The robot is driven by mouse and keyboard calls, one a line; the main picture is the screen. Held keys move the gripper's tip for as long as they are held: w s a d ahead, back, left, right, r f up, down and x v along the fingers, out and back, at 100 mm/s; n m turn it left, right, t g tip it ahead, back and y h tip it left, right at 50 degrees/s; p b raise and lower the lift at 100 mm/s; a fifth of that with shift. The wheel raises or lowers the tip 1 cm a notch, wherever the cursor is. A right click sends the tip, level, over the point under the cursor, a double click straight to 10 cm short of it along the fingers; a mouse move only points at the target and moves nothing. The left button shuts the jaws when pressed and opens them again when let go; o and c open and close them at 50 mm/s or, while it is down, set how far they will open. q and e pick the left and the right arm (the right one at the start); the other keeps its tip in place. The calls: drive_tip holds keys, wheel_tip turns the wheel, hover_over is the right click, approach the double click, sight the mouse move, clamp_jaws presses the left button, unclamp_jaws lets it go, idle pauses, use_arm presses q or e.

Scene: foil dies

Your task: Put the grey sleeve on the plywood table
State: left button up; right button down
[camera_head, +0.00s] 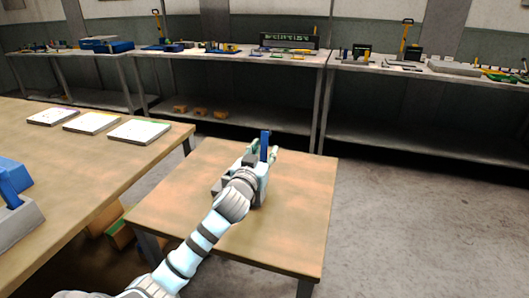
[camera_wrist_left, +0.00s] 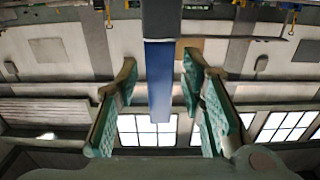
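A small plywood table (camera_head: 290,225) stands in the middle of the head view. My left gripper (camera_head: 264,156) is over it, with its fingers apart. An upright blue bar (camera_head: 265,143) shows at the fingertips; in the left wrist view the blue bar (camera_wrist_left: 160,70) lies between the two teal finger pads, with a gap on at least one side. A grey piece (camera_head: 218,187) shows beside my wrist, mostly hidden; I cannot tell if it is the grey sleeve. A grey block (camera_head: 18,224) with a blue bar rising from it sits on the left table. My right gripper is out of view.
The larger left table (camera_head: 95,165) holds three flat white-topped plates (camera_head: 92,123) and a blue block (camera_head: 12,174) near the left edge. Shelving with tools (camera_head: 230,55) runs along the back wall. The front and right of the plywood table are clear.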

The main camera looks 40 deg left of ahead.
use_arm(q)
drive_tip(key=shift+r, duration=0.1)
drive_tip(key=p+v, duration=0.1)
drive_tip(key=v, duration=1.1)
drive_tip(key=shift+d, duration=0.1)
